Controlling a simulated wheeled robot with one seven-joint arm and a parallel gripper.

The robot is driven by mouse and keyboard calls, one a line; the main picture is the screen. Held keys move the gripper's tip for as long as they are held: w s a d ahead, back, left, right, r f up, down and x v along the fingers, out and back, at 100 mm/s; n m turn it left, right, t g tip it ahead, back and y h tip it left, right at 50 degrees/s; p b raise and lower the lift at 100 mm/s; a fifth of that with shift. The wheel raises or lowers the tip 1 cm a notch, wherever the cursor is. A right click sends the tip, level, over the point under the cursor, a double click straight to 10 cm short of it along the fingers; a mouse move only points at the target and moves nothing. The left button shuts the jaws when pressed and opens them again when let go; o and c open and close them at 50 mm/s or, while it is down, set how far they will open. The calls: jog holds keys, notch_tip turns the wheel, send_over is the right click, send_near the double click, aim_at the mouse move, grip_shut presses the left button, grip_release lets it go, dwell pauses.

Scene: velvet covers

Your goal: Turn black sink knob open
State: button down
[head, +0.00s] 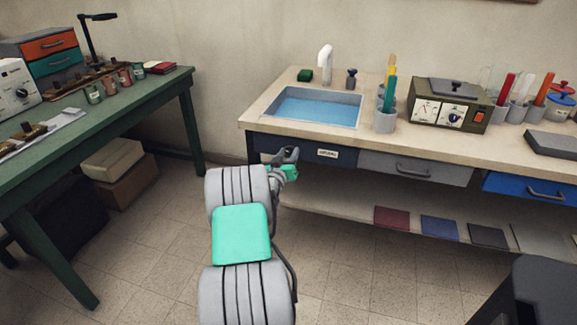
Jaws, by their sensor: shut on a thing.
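The sink (317,108) is set in the beige counter, with a blue basin. A white faucet (326,62) stands behind it. A small dark upright fitting (351,78) stands right of the faucet.
Cups with coloured tubes (385,120) and an olive device (448,105) stand to the right. A grey drawer (416,168) and a low shelf are below. A green workbench (100,110) is at left. The floor between is clear.

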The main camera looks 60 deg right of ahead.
jog(key=m+b, duration=0.2)
jog(key=b, duration=0.1)
jog(key=f+m+b, duration=0.1)
jog(key=b, duration=0.2)
jog(key=shift+m, duration=0.4)
jog(key=m+b, duration=0.3)
jog(key=b, duration=0.2)
jog(key=shift+r, duration=0.1)
jog(key=m+b, duration=0.2)
jog(key=b, duration=0.1)
jog(key=shift+r, duration=0.1)
jog(key=shift+r+m+b, duration=0.2)
jog(key=shift+m+b, duration=0.2)
jog(key=shift+b, duration=0.15)
jog(key=c, duration=0.9)
grip_release()
jog(key=shift+c, duration=0.2)
jog(key=shift+r, duration=0.1)
jog(key=s+a+p, duration=0.1)
jog(key=a, duration=0.6)
jog(key=shift+a, duration=0.35)
